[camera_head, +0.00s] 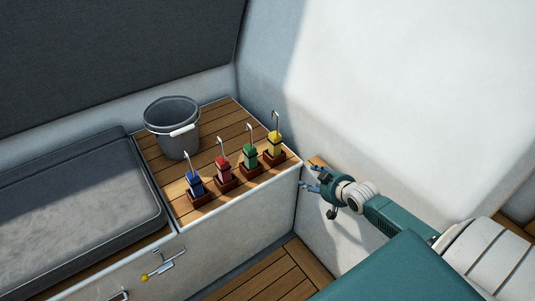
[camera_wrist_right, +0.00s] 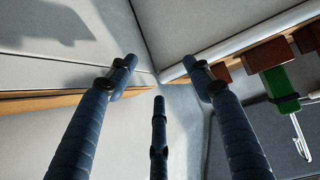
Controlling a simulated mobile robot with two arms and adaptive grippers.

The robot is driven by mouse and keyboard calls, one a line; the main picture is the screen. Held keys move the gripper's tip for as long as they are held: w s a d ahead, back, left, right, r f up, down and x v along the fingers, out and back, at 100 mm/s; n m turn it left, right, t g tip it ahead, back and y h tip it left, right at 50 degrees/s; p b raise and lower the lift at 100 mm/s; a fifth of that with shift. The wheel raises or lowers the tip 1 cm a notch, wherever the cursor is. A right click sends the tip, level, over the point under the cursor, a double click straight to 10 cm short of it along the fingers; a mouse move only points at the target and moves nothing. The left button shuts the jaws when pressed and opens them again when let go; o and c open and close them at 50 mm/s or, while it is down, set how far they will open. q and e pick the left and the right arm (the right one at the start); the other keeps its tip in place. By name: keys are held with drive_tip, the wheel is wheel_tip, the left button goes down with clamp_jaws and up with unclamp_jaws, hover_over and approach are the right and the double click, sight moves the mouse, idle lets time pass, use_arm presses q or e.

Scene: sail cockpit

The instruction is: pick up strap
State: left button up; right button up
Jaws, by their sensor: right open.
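Several straps stand in a row on the wooden bench top, each a coloured bundle with a metal hook pointing up, in a red-brown holder. They are a blue strap (camera_head: 194,184), a red strap (camera_head: 222,167), a green strap (camera_head: 249,155) and a yellow strap (camera_head: 274,141). My right gripper (camera_head: 313,178) is open and empty, to the right of the bench corner and apart from the straps. In the right wrist view, its spread fingers (camera_wrist_right: 160,78) have nothing between them, and the green strap (camera_wrist_right: 281,88) shows at the right. My left gripper is out of view.
A grey bucket (camera_head: 171,125) with a white-gripped handle stands behind the straps on the bench top (camera_head: 235,116). A grey cushion (camera_head: 80,215) lies to the left. A white wall (camera_head: 400,90) rises close beside my right arm. A metal latch (camera_head: 163,265) is on the bench front.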

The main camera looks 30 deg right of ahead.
drive_tip(key=w+a+r+t+y+b, duration=0.1)
drive_tip(key=w+r+t+b, duration=0.1)
drive_tip(key=w+r+b, duration=0.3)
drive_tip(key=n+t+y+b, duration=0.1)
drive_tip(key=n+b, duration=0.1)
approach(280, 141)
drive_tip(key=w, duration=0.2)
drive_tip(key=x, duration=0.2)
drive_tip(key=b+x, duration=0.1)
drive_tip(key=x, duration=0.2)
drive_tip(key=shift+a+f, duration=0.1)
drive_tip(key=shift+f, duration=0.3)
drive_tip(key=b+x, duration=0.2)
drive_tip(key=x, duration=0.3)
drive_tip(key=shift+f, duration=0.2)
drive_tip(key=shift+w, duration=0.1)
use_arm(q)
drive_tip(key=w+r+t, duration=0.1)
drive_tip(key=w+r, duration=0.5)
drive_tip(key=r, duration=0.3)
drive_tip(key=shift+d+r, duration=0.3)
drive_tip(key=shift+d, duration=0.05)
use_arm(e)
drive_tip(key=shift+r, duration=0.1)
drive_tip(key=c, duration=1.2)
